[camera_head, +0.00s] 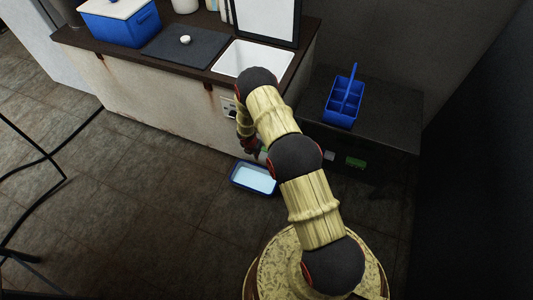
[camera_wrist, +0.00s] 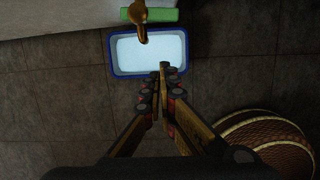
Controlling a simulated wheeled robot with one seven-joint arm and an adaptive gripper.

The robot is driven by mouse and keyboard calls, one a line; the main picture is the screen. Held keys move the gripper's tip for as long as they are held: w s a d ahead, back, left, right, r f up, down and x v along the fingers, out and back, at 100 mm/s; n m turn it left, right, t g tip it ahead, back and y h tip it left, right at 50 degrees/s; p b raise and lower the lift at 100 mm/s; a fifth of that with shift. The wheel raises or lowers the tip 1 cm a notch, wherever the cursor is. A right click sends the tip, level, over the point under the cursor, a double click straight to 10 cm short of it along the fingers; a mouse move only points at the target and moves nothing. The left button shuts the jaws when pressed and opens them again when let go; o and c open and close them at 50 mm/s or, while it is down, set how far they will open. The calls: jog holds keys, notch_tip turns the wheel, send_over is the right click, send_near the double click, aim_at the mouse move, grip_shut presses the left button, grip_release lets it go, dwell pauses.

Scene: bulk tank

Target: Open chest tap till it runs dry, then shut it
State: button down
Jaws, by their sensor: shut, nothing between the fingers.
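In the wrist view a brass-coloured tap (camera_wrist: 139,20) shows at the top edge, in front of a green bar. Whether it is open or shut, I cannot tell, and I see no clear stream from it. Below it on the floor lies a blue-rimmed tray (camera_wrist: 111,58) with pale liquid (camera_wrist: 148,50) in it. The tray also shows in the head view (camera_head: 234,181). My gripper (camera_wrist: 163,69) is shut and empty, its fingertips apart from the tap and over the tray's near edge in the wrist view. My arm hides the tap in the head view.
A dark-topped counter carries a blue box with a white lid (camera_head: 125,24), a dark mat (camera_head: 170,48) and a white basin (camera_head: 245,58). A blue caddy (camera_head: 344,101) stands on a dark unit at the right. Black cables (camera_head: 60,165) lie at the left; the floor between is clear.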

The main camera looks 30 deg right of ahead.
jog(key=shift+m, duration=0.3)
jog(key=w+d+f+b, duration=0.3)
jog(key=d+f+b, duration=0.2)
jog(key=f, duration=0.4)
jog(key=shift+w+d+f, duration=0.15)
jog(key=shift+d+f, duration=0.1)
jog(key=shift+f, duration=0.1)
